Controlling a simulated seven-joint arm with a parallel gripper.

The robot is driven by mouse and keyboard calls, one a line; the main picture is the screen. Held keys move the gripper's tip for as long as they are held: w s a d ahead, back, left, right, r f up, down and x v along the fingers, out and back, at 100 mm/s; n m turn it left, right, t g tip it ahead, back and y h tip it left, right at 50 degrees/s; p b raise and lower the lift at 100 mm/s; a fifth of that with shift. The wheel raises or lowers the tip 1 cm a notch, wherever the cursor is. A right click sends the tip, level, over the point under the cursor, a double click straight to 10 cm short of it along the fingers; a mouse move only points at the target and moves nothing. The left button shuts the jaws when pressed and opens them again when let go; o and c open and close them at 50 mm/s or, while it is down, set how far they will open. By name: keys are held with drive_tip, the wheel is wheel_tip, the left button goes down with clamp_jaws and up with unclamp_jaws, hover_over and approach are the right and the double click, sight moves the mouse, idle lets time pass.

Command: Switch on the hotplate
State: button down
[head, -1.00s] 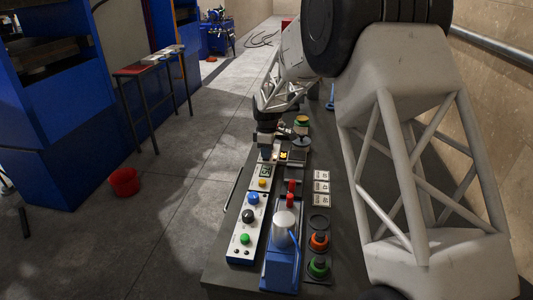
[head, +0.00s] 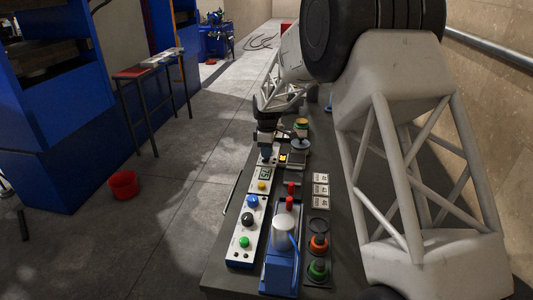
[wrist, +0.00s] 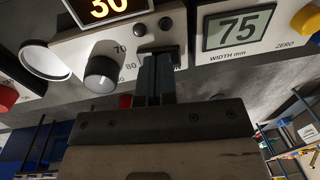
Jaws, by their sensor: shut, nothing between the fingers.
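The hotplate shows close up in the wrist view as a pale front panel (wrist: 65,45) with a lit orange display (wrist: 110,8) reading 30 and a grey knob (wrist: 100,73) by the marks 70 and 80. A dark switch (wrist: 158,50) sits right of the knob. My gripper (wrist: 157,62) is shut and empty, its dark fingertips at the switch's lower edge and partly hiding it. I cannot tell whether they touch. In the head view my gripper (head: 267,153) is at the bench, beside the small orange display.
A width gauge (wrist: 238,28) reading 75 stands right of the hotplate. Closer on the bench (head: 222,268) are a white button box (head: 240,255), a blue device (head: 280,275) with a silver cylinder, and red and green knobs. White labelled cards (head: 320,190) lie to the right.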

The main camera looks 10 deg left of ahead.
wheel_tip(320, 180, up, 14)
drive_tip(key=w, duration=0.2)
drive_tip(key=shift+f, duration=0.15)
idle(0.4)
idle(0.3)
drive_tip(key=shift+s+g, duration=0.3)
drive_tip(key=shift+s, duration=0.35)
drive_tip(key=shift+f, duration=0.15)
drive_tip(key=f, duration=0.4)
drive_tip(key=s+f, duration=0.1)
drive_tip(key=f, duration=0.4)
drive_tip(key=s+f, duration=0.1)
drive_tip(key=f, duration=0.3)
drive_tip(key=shift+s+f, duration=0.1)
drive_tip(key=shift+f, duration=0.2)
